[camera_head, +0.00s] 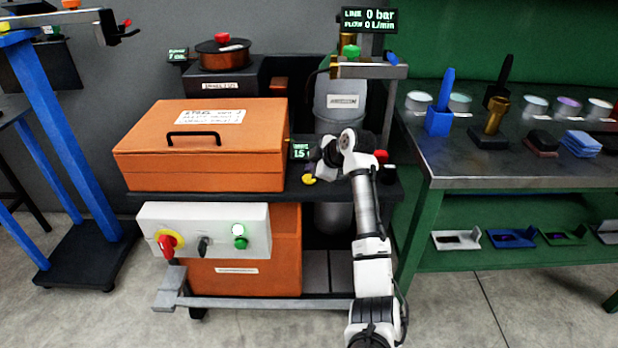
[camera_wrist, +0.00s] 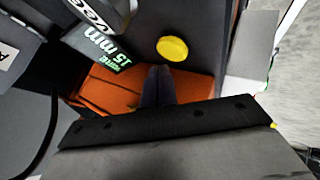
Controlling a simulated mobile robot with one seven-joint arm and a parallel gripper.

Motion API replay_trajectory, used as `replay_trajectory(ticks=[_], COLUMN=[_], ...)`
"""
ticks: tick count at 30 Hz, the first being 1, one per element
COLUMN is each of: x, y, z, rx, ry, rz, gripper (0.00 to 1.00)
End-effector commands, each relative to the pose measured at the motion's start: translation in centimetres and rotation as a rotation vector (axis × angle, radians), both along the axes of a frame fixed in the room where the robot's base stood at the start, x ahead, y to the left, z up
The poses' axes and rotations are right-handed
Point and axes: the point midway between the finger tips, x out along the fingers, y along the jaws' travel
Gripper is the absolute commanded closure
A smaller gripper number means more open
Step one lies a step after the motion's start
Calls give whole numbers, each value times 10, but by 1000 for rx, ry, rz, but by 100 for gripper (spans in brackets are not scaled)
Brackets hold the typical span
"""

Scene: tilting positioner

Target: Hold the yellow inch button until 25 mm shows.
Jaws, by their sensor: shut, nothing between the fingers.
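The yellow inch button (camera_wrist: 172,48) is a round cap on a dark panel in the wrist view, and it also shows in the head view (camera_head: 309,180). The small green-lettered display (camera_wrist: 106,46) beside it reads 15 mm; in the head view the display (camera_head: 300,152) is small. My gripper (camera_wrist: 159,72) is shut and empty, its dark fingertips together just below the button in the wrist picture. A gap shows between the fingertips and the button there; their height above the panel is hard to tell.
An orange lidded box (camera_head: 200,150) stands left of the button on the cart. A red knob (camera_head: 381,156) sits to the right, behind my arm. A control box (camera_head: 205,228) with a red switch and green button hangs in front. A green workbench (camera_head: 520,180) stands right.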

Motion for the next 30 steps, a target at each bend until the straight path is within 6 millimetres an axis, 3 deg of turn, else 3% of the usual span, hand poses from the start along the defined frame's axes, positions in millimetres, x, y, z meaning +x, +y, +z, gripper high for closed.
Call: replay_trajectory(ticks=[30], x=[0], y=[0], z=[-10], rx=[0], ry=[0], rz=[0], gripper=[100])
